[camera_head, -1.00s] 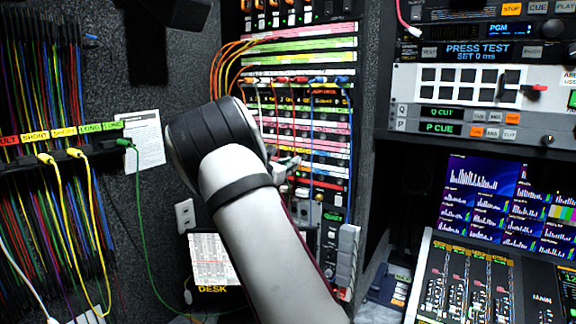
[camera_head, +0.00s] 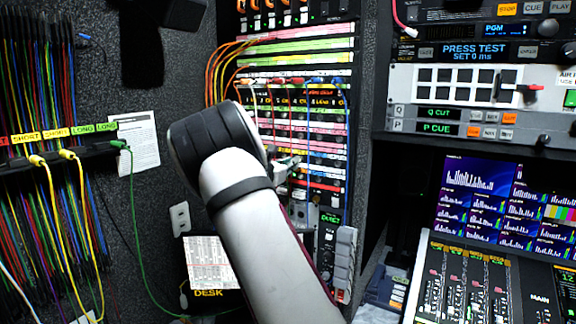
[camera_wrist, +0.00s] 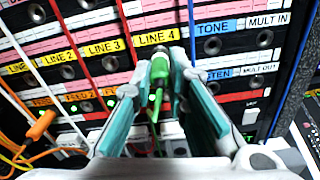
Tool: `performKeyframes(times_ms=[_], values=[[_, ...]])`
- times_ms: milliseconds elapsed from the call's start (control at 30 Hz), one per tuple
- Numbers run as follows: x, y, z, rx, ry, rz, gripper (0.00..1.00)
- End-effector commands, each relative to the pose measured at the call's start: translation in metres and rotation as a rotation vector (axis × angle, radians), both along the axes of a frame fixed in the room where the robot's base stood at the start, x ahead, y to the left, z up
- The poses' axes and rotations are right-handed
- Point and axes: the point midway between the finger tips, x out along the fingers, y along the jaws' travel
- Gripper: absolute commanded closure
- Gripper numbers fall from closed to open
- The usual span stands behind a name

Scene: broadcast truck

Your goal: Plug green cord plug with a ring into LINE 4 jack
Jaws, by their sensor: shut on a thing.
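My gripper (camera_wrist: 158,92) is shut on a green plug (camera_wrist: 159,72), with a green cord (camera_wrist: 154,108) trailing down between the fingers. The plug points at the patch panel just under the yellow LINE 4 label (camera_wrist: 153,38). Its tip covers the spot where the LINE 4 jack would show, so I cannot tell whether it touches or has entered. In the head view my gripper (camera_head: 287,166) is at the panel, mostly behind my arm, and the plug is hidden there.
Red, white and blue cords hang across the panel; a red cord (camera_wrist: 119,18) and a blue cord (camera_wrist: 192,38) flank the plug. An orange plug (camera_wrist: 42,124) sits lower left. The mixing desk (camera_head: 490,285) stands right.

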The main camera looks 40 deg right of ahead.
Motion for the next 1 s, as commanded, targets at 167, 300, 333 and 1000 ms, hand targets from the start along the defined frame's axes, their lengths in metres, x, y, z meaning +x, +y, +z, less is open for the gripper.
performKeyframes(times_ms=[167,300,333,1000], values=[[0.0016,-0.0044,0.0002,-0.001,0.000,0.000,1.00],[0.0027,-0.0073,0.0002,-0.001,0.001,0.000,1.00],[0.0029,-0.0079,0.0002,-0.001,0.001,0.000,1.00],[0.0008,-0.0008,0.0005,0.000,0.000,0.001,0.62]])
